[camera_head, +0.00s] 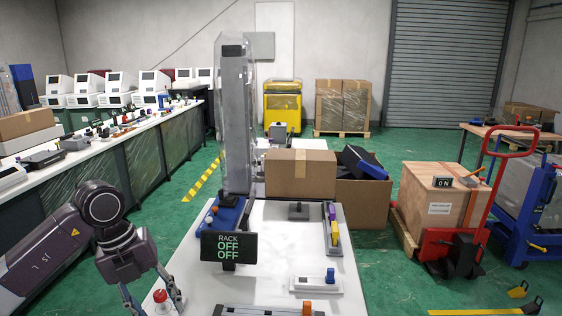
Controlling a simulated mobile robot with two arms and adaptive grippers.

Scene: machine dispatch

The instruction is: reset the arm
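My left arm comes in from the left, with dark purple and grey links. Its gripper (153,297) points down at the lower left of the white table (272,262), with its fingers spread apart. A red knob (160,296) shows between the fingers in the picture; I cannot tell whether they touch it. The fingertips are partly cut off by the bottom edge. My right arm and gripper are not in view.
A cardboard box (300,173) sits behind. A white block with a blue knob (316,284) is at the front right. A red pallet jack (470,235) stands at right.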

